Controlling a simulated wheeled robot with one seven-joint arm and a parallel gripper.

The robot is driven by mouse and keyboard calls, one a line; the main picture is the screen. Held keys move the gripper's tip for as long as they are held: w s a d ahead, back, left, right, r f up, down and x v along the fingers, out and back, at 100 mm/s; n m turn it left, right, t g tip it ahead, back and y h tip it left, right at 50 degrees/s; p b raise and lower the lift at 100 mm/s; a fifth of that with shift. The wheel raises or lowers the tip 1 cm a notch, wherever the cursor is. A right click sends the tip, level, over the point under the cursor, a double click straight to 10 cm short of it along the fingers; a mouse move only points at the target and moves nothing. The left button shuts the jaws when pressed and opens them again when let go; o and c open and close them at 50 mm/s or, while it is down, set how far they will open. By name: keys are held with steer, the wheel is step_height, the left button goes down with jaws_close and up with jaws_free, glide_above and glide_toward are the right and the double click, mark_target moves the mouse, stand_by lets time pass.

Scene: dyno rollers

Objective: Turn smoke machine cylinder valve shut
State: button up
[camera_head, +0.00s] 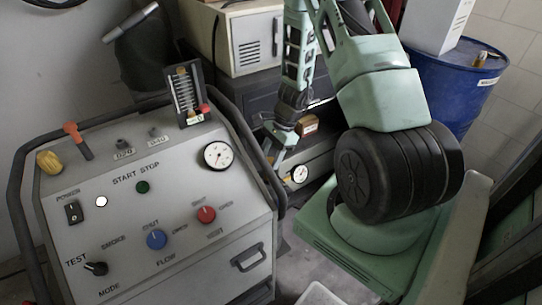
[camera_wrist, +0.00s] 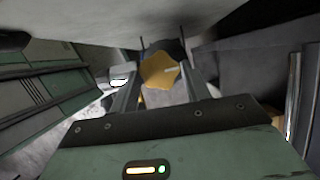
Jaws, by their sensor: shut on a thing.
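In the wrist view my gripper (camera_wrist: 162,78) is shut on a yellow, faceted valve knob (camera_wrist: 160,70), with one finger on each side of it. The valve's stem and the cylinder below are hidden. In the head view my gripper (camera_head: 282,150) points down just beyond the right edge of the grey smoke machine console (camera_head: 120,230). The knob between its fingers cannot be made out there. A small round gauge (camera_head: 299,174) shows beside the gripper.
The console carries a black tube rail (camera_head: 240,125), blue (camera_head: 157,239) and red (camera_head: 206,214) knobs and a dial gauge (camera_head: 217,155). A beige box (camera_head: 245,40) stands behind. A blue drum (camera_head: 455,85) stands at the back right. The gap around my gripper is narrow.

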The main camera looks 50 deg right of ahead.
steer(key=o, duration=1)
steer(key=p+v, duration=0.1)
steer(key=v, duration=1.6)
steer(key=shift+d+r, duration=0.15)
steer(key=shift+d, duration=0.05)
steer(key=shift+s, duration=0.1)
